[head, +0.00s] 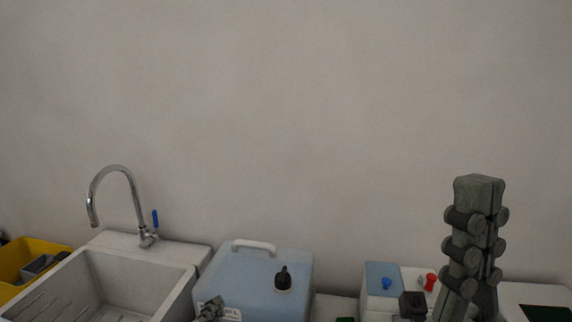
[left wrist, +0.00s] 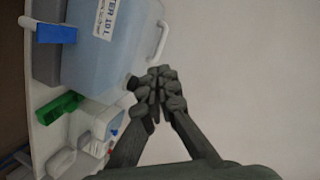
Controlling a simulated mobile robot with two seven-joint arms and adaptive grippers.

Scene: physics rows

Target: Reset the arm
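My left gripper (left wrist: 158,82) shows in the left wrist view, its two dark grey fingers meeting at the tips with nothing between them. In the head view only a small grey part of it (head: 210,309) shows at the bottom edge, in front of the blue water jug (head: 262,282). The jug also shows in the left wrist view (left wrist: 103,62), beyond the fingertips; I cannot tell whether they touch it. My right gripper (head: 479,188) stands upright at the right of the head view. Its fingertips are together, with nothing seen in them.
A sink (head: 190,254) with a tap (head: 120,168) and a yellow bin (head: 45,246) are at the left. A small blue-and-white box (head: 383,277) and red-topped item (head: 430,281) stand between jug and right gripper. A green object (left wrist: 60,107) lies near the jug. The wall above is bare.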

